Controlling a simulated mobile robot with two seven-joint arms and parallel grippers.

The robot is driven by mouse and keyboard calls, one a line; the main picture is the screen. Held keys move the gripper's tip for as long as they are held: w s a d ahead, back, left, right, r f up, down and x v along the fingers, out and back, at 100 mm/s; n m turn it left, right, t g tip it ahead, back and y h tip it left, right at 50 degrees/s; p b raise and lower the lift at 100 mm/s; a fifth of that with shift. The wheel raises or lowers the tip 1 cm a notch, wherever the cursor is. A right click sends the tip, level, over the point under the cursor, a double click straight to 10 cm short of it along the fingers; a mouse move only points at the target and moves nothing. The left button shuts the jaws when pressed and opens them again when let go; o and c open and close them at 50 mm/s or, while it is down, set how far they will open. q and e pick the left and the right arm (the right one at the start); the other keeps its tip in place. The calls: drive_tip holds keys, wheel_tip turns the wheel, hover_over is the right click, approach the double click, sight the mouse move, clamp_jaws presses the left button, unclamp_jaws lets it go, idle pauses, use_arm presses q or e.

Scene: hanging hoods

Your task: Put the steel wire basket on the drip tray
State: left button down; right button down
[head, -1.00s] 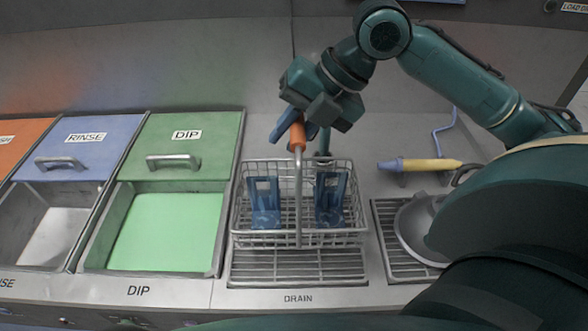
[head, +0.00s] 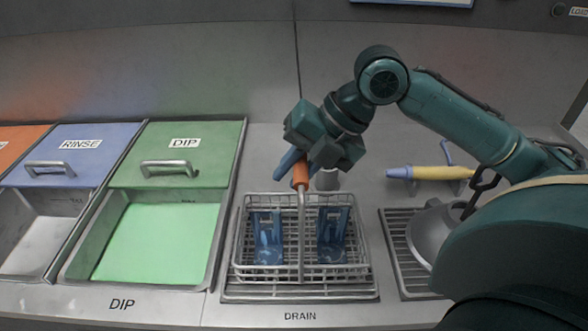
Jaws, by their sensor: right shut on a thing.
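The steel wire basket (head: 353,250) is upright over the drip tray (head: 232,296) at the DRAIN label. Its base lies within the tray's outline. The basket looks on the tray or very close above it; I cannot tell if it touches. Two blue parts, one on the left (head: 268,240) and one on the right (head: 332,238), stand inside the basket. My right gripper (head: 299,168) is shut on the orange grip (head: 300,176) at the top of the basket's tall handle. My left gripper is not in view.
The open green DIP tank (head: 155,243) is left of the tray, with the RINSE tank (head: 35,243) beyond it. To the right are a second grate (head: 400,262), a grey round pan (head: 432,232) and a yellow-and-blue tool (head: 430,173).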

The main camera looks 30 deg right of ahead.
drive_tip(key=c, duration=1.3)
unclamp_jaws()
drive_tip(key=shift+r, duration=0.1)
drive_tip(key=v, duration=1.2)
